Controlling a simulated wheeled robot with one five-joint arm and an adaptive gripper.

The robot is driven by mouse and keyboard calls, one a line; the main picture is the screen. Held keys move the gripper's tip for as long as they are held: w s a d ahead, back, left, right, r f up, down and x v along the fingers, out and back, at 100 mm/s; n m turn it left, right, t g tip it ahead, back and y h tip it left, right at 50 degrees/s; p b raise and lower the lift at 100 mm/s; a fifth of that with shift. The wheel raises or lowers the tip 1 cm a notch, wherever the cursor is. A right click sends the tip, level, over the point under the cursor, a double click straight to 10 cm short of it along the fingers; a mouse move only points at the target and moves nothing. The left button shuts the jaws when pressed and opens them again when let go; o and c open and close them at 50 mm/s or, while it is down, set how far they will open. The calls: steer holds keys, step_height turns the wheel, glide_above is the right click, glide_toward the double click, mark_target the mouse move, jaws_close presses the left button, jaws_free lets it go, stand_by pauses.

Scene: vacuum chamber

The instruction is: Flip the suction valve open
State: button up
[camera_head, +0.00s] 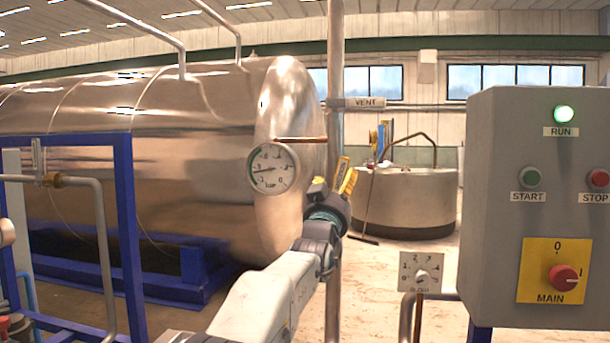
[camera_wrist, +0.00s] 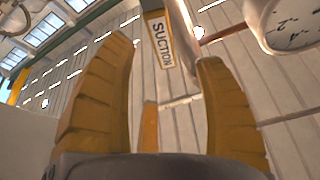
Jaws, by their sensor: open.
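My gripper (camera_head: 346,176) has yellow fingers and is raised beside the vertical pipe (camera_head: 333,250), in front of the tank's right end. In the wrist view the fingers are spread wide with nothing held between them. A SUCTION label (camera_wrist: 162,40) on a pipe shows beyond and between the fingertips. I cannot make out the suction valve or its handle in either view; the gripper and wrist may hide it. The round pressure gauge (camera_head: 273,168) is left of my gripper and also shows at the wrist view's top right (camera_wrist: 290,22).
A VENT label (camera_head: 364,102) is on the pipe above my gripper. A grey control box (camera_head: 500,230) with a lit green RUN lamp (camera_head: 564,113) and a small dial plate (camera_head: 421,271) stand at right. The steel tank (camera_head: 180,185) and blue frame (camera_head: 126,230) fill the left.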

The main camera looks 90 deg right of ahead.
mark_target(345, 174)
steer(key=shift+s+d+r+p, duration=0.2)
steer(key=shift+d+r+p, duration=0.15)
steer(key=shift+d+p, duration=0.25)
steer(key=p+x, duration=0.3)
steer(key=p, duration=0.1)
steer(key=shift+s+d+r, duration=0.1)
steer(key=shift+d+r, duration=0.1)
steer(key=shift+d, duration=0.1)
steer(key=shift+p+x, duration=0.6)
steer(key=shift+x, duration=0.45)
steer(key=shift+d+f, duration=0.1)
steer(key=shift+f, duration=0.1)
steer(key=shift+c, duration=0.4)
